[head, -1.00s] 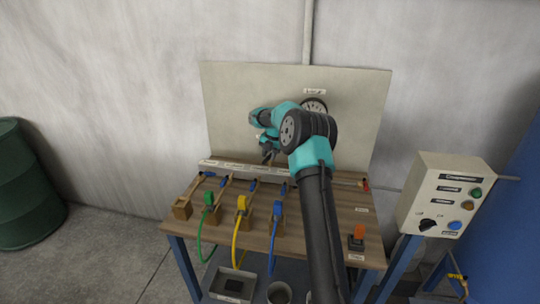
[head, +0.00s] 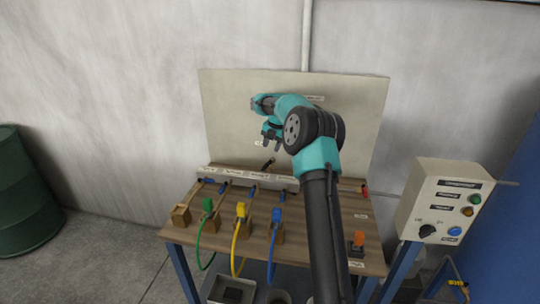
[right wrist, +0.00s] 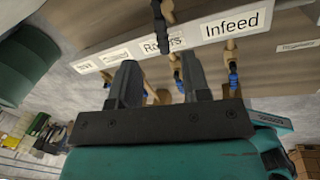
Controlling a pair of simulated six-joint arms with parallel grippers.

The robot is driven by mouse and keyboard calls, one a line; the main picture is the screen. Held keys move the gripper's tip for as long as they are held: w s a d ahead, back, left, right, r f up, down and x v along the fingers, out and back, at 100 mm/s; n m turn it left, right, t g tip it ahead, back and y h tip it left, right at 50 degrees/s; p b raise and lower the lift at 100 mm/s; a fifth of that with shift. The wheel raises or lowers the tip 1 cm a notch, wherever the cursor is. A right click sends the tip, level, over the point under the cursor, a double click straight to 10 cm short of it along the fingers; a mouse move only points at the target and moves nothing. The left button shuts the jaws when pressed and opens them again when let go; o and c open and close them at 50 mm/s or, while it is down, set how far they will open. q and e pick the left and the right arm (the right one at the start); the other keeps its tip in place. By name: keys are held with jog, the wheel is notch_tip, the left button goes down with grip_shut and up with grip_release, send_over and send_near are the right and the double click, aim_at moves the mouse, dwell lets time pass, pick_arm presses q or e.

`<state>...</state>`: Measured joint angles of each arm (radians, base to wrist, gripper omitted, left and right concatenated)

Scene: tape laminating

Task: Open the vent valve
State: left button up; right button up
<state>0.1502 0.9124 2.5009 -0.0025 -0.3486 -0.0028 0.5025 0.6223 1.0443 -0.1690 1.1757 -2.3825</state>
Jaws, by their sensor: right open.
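My right gripper (head: 272,139) is open and empty, in front of the backboard and above the grey manifold bar (head: 228,173). A small brass valve with a dark handle (head: 268,165) stands on the bar just below the fingers, apart from them. In the right wrist view this dark handle (right wrist: 159,22) is at the top, beyond the open fingers (right wrist: 160,85). Blue-handled valves (head: 254,191) line the bar's front. I cannot read which label says vent. My left gripper is out of view.
Green (head: 208,206), yellow (head: 241,211) and blue (head: 277,216) hose connectors sit on the wooden bench. An orange switch (head: 358,240) is at its front right. A control box (head: 440,205) stands further right. My right arm covers the bench's right middle.

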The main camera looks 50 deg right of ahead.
notch_tip(320, 180, up, 9)
jog(key=s, duration=0.1)
jog(key=shift+s+d+f, duration=0.15)
jog(key=shift+s+d, duration=0.1)
jog(key=shift+s, duration=0.1)
